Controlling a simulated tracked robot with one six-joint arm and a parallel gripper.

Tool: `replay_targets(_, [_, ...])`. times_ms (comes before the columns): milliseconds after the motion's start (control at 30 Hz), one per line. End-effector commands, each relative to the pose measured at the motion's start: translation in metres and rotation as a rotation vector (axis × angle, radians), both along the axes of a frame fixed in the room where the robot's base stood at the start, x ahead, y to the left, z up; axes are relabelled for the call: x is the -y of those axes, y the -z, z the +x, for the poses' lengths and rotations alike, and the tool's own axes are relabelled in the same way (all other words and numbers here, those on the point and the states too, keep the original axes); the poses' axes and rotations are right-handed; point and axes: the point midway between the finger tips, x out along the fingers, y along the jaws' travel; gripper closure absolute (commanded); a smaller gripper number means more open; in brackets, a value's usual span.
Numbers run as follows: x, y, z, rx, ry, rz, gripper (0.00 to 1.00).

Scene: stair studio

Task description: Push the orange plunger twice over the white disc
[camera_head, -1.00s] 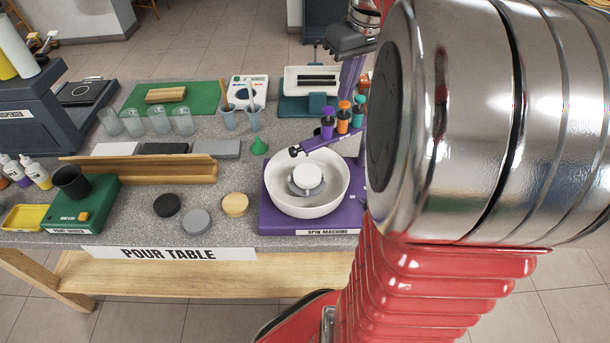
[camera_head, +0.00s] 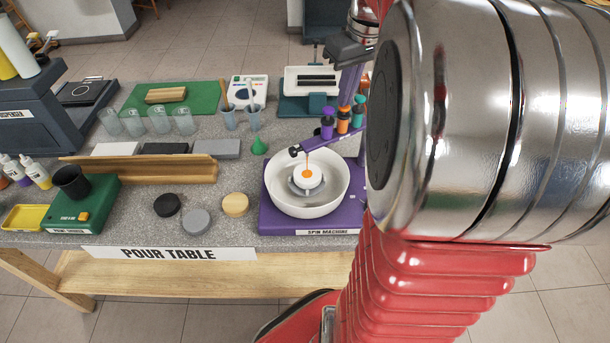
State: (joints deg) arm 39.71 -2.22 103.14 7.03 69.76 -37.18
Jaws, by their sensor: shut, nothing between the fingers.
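The spin machine (camera_head: 275,217) is purple with a white bowl (camera_head: 335,200). In the bowl the white disc (camera_head: 299,182) carries an orange blot near its middle. A thin orange stream falls from the nozzle arm (camera_head: 318,144) onto the disc. The orange plunger (camera_head: 343,121) stands between a purple plunger (camera_head: 327,127) and a teal one (camera_head: 359,108). My gripper (camera_head: 349,48) is shut and empty, above the plungers in the picture. Its fingertips are not clear, so I cannot tell whether it touches the orange plunger.
My own arm hides the right side. Left of the machine are black (camera_head: 166,205), grey (camera_head: 196,222) and wooden (camera_head: 235,204) discs and a green funnel (camera_head: 259,146). Several clear cups (camera_head: 158,122) stand farther back. Bare table (camera_head: 120,225) shows near the front edge.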

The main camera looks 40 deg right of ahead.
Motion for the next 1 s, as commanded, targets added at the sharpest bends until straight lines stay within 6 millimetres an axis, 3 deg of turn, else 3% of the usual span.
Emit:
replay_targets(467, [0.000, 0.006, 0.000, -0.002, 0.000, 0.002, 1.00])
replay_targets(1000, [0.000, -0.017, 0.000, -0.001, -0.001, 0.001, 1.00])
